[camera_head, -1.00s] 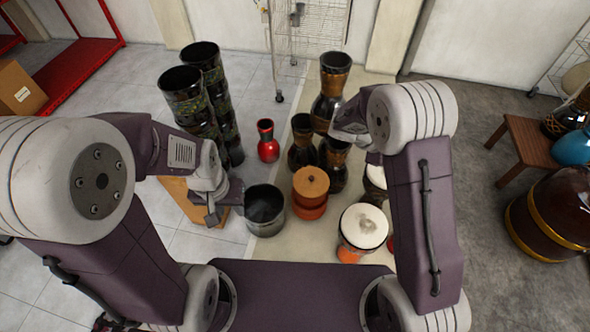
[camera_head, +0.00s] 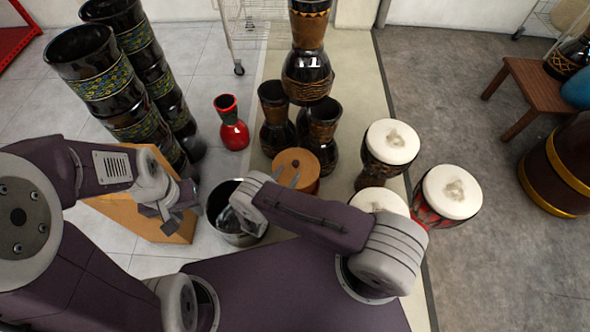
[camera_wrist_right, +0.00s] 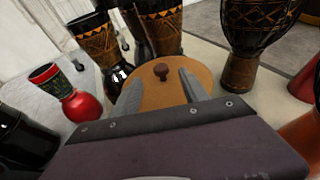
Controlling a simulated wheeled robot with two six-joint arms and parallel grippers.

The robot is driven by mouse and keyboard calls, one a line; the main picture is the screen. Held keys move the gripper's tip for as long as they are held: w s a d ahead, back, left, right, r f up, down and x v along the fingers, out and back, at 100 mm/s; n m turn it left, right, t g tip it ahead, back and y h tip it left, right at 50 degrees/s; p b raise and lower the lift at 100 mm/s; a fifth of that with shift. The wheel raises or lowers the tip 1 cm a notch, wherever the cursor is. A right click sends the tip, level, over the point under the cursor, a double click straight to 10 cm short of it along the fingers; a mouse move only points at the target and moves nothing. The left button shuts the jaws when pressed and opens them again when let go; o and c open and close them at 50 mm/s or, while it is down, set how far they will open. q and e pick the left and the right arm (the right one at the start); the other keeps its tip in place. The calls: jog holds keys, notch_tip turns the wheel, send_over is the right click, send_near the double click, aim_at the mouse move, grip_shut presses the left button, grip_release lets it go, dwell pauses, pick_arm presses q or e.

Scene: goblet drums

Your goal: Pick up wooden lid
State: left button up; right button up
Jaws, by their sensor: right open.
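The wooden lid (camera_head: 300,159) is a round, orange-brown disc on an orange-brown pot, in front of the dark drums. It fills the middle of the right wrist view (camera_wrist_right: 168,92), with its dark red-brown knob (camera_wrist_right: 161,70) upright on top. My right gripper (camera_head: 286,176) is at the near side of the lid. Its two fingers (camera_wrist_right: 159,82) are apart, one on either side of the knob as seen from the wrist, with nothing between them. Contact with the lid cannot be told. My left gripper (camera_head: 176,210) hangs at the left, away from the lid; its jaw opening is unclear.
A dark metal pot (camera_head: 222,196) stands left of the lid, partly behind my right wrist. A red vase (camera_head: 233,134) and dark carved drums (camera_head: 322,122) stand behind. White-topped drums (camera_head: 452,192) stand to the right. Tall patterned drums (camera_head: 97,75) stand left.

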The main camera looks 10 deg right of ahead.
aim_at(295, 163)
jog(key=x, duration=0.2)
jog(key=shift+w+d+f+b, duration=0.1)
jog(key=shift+w+d+b, duration=0.1)
jog(key=shift+b, duration=0.1)
jog(key=shift+w+d+f, duration=0.2)
jog(key=shift+w, duration=0.05)
jog(key=b+x, duration=0.2)
jog(key=x, duration=0.2)
jog(key=shift+d+b, duration=0.1)
jog(key=shift+b, duration=0.2)
jog(key=shift+w+d, duration=0.15)
jog(key=shift+w, duration=0.05)
jog(key=shift+r, duration=0.1)
grip_shut()
